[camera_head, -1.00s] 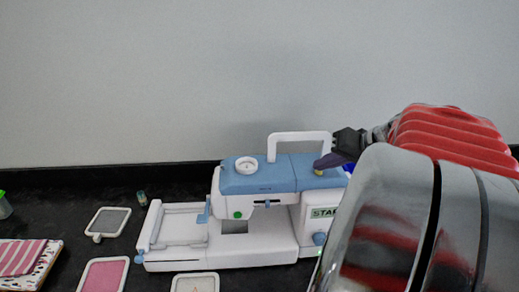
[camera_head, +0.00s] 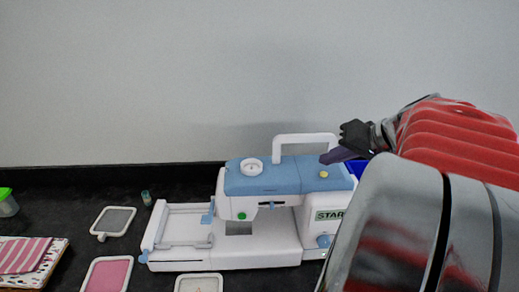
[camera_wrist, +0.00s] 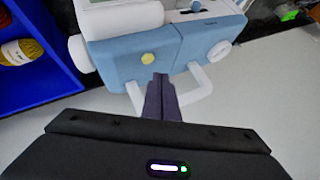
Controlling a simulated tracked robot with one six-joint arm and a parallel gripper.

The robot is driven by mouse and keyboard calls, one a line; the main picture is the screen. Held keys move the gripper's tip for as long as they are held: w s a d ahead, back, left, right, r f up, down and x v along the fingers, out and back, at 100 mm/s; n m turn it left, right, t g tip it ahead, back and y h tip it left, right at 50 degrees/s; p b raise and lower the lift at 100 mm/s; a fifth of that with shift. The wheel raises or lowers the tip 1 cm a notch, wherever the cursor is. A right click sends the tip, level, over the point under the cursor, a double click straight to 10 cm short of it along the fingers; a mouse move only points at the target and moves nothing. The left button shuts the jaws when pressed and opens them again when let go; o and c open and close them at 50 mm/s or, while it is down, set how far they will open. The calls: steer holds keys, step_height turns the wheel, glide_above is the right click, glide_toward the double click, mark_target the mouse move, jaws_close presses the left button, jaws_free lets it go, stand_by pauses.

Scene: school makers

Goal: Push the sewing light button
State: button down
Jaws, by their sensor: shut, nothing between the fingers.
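A white and blue sewing machine (camera_head: 262,178) stands on the dark table in the head view. A round yellow button (camera_head: 323,174) sits on the right part of its blue top; it also shows in the wrist view (camera_wrist: 148,58). A green round light or button (camera_head: 241,216) is on the machine's front. My gripper (camera_head: 327,158) is shut and empty, its dark purple fingertips close to the yellow button, just behind it. In the wrist view the fingertips (camera_wrist: 161,78) appear just below the yellow button; I cannot tell whether they touch the machine.
The white carrying handle (camera_head: 305,138) rises behind the button, close to my fingers. A blue shelf (camera_wrist: 40,50) with yarn balls (camera_wrist: 20,50) stands beside the machine. Hoops with grey (camera_head: 113,221) and pink (camera_head: 106,273) cloth and a striped cloth (camera_head: 22,256) lie left.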

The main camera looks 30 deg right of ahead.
step_height(320, 180, up, 5)
steer(key=shift+f, duration=0.2)
stand_by(0.4)
steer(key=shift+a, duration=0.1)
steer(key=w+a+f+n+g+y, duration=0.1)
steer(key=w+a+f, duration=0.1)
steer(key=a, duration=0.8)
steer(key=w+a+f+n+g, duration=0.2)
steer(key=a, duration=0.8)
steer(key=s+a+f+n+g, duration=0.1)
steer(key=s+a+f, duration=0.1)
steer(key=a, duration=0.4)
steer(key=s+a+f+n, duration=0.1)
steer(key=s+a+f, duration=0.15)
steer(key=a, duration=0.25)
steer(key=s+a+f+n+h, duration=0.1)
steer(key=s+f+n+h, duration=0.1)
steer(key=s+f, duration=0.2)
steer(key=shift+s+n, duration=0.3)
steer(key=shift+s, duration=0.6)
